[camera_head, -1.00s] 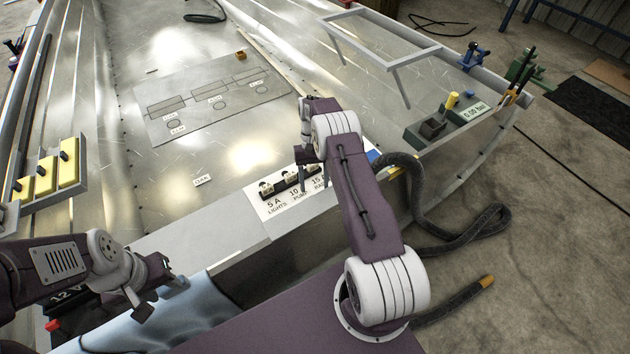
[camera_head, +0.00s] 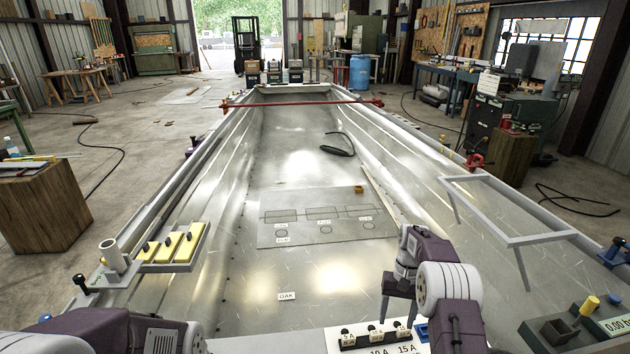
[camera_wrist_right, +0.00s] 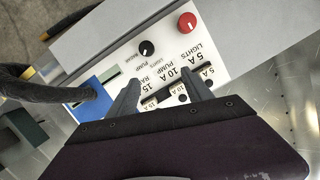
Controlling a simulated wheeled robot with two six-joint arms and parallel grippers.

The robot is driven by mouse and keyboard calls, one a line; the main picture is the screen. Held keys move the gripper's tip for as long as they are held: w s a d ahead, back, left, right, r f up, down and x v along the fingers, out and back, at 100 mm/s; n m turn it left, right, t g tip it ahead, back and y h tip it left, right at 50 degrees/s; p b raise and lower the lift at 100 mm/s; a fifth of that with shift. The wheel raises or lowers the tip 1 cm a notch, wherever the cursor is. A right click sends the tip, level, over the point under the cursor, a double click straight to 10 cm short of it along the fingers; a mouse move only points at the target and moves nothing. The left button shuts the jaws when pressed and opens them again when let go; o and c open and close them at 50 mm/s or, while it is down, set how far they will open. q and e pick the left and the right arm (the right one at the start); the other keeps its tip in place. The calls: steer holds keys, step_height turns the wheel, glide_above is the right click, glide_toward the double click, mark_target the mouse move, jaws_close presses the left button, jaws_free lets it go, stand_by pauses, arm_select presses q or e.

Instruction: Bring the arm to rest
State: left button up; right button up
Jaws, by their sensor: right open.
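My right arm rises from the bottom right of the head view, purple with white joints. Its gripper (camera_head: 390,292) points down above the near edge of the bare hull (camera_head: 335,275), just behind the white fuse panel (camera_head: 345,333). In the right wrist view my right gripper (camera_wrist_right: 163,90) has its two dark fingers apart in front of the panel (camera_wrist_right: 215,50), with nothing seen between them but the panel behind. My left arm shows only at the bottom left edge of the head view; its gripper is out of the picture.
The wrist view shows a red knob (camera_wrist_right: 187,22) and black knob (camera_wrist_right: 146,48). A metal frame (camera_head: 510,235) stands on the hull's right side; yellow blocks (camera_head: 172,246) sit left. A flat marked plate (camera_head: 325,215) lies inside. Open air lies above the hull.

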steer(key=s+a+r+n+t, duration=0.2)
steer(key=s+a+r, duration=0.5)
steer(key=s+r, duration=0.4)
steer(key=s+f+t+h, duration=0.1)
steer(key=s+f, duration=0.4)
steer(key=s, duration=0.8)
step_height(320, 180, up, 15)
steer(key=w+t+p, duration=0.1)
steer(key=w+p, duration=0.1)
steer(key=p, duration=1.2)
steer(key=shift+w+a+n+p, duration=0.2)
steer(key=shift+a+n+p, duration=0.1)
steer(key=shift+a+p, duration=0.15)
steer(key=shift+f, duration=0.1)
